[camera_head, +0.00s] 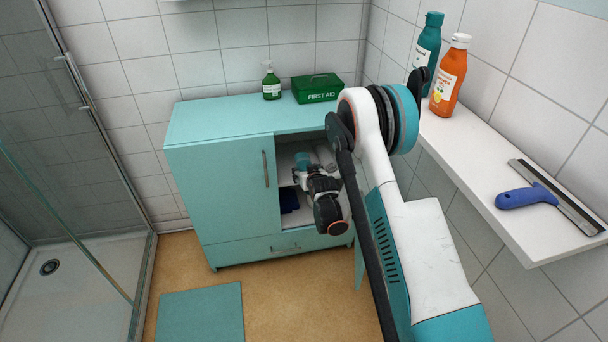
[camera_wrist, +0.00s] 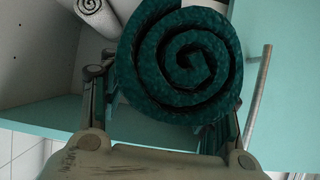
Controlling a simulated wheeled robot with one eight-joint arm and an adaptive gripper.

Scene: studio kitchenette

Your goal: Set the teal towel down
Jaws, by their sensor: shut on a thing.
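The teal towel (camera_wrist: 180,62) is rolled up, with its spiral end facing the wrist camera. My gripper (camera_wrist: 165,110) is shut on it, one finger on either side of the roll. In the head view my gripper (camera_head: 303,172) reaches into the open right part of the teal cabinet (camera_head: 222,185). A small teal patch of the towel (camera_head: 303,159) shows at its fingers, above the inner shelf. Whether the towel touches the shelf is hard to tell.
A white rolled towel (camera_wrist: 92,8) lies inside the cabinet. Dark blue cloth (camera_head: 289,200) sits in the lower compartment. The closed left door (camera_head: 225,190) borders the opening. A soap bottle (camera_head: 271,82) and a first aid box (camera_head: 317,88) stand on top.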

